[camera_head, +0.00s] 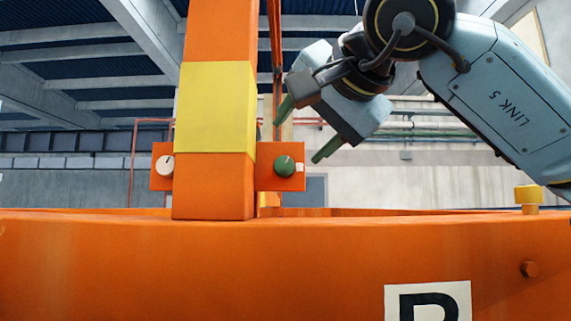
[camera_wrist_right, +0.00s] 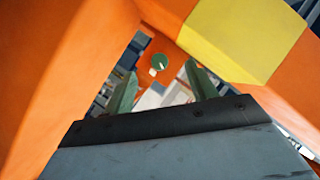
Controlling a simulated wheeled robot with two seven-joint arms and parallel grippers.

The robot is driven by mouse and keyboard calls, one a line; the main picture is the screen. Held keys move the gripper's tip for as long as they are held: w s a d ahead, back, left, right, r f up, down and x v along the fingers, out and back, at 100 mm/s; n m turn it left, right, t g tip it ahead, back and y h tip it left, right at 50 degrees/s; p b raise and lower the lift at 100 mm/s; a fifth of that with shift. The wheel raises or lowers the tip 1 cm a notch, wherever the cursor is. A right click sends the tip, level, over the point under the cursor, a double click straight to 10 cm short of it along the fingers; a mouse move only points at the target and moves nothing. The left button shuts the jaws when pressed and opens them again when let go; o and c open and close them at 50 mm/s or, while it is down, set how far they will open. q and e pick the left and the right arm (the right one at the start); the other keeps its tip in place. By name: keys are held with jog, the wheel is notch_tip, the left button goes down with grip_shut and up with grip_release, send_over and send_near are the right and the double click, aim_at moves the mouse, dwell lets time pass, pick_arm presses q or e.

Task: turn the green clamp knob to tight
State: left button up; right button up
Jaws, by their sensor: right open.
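The green clamp knob (camera_head: 284,167) sits on an orange plate to the right of the orange post. A pale pointer line shows on its face, and a small white mark lies on the plate at its right. The knob also shows in the right wrist view (camera_wrist_right: 159,62), beyond and between the fingertips. My right gripper (camera_head: 300,131) is open and empty, above and to the right of the knob, tilted down toward it and apart from it. Its two green fingers also show in the right wrist view (camera_wrist_right: 158,82). My left gripper is not in view.
The orange post (camera_head: 212,185) with a yellow band (camera_head: 215,108) stands just left of the knob. A white knob (camera_head: 165,166) is on the post's left side. A wide orange beam (camera_head: 200,265) crosses the front. A yellow-capped peg (camera_head: 528,195) stands at the right.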

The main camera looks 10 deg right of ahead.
aim_at(286, 164)
jog(key=shift+m+h, duration=0.3)
jog(key=shift+h, duration=0.4)
jog(key=w+p, duration=0.1)
jog(key=w, duration=0.2)
jog(key=w+f+p, duration=0.1)
jog(key=w, duration=0.3)
jog(key=w+p, duration=0.1)
jog(key=w, duration=0.3)
jog(key=shift+d+f+p, duration=0.25)
jog(key=shift+p, duration=0.05)
jog(key=shift+w+a+f, duration=0.1)
jog(key=shift+w+f, duration=0.15)
jog(key=shift+w, duration=0.4)
jog(key=shift+c, duration=0.4)
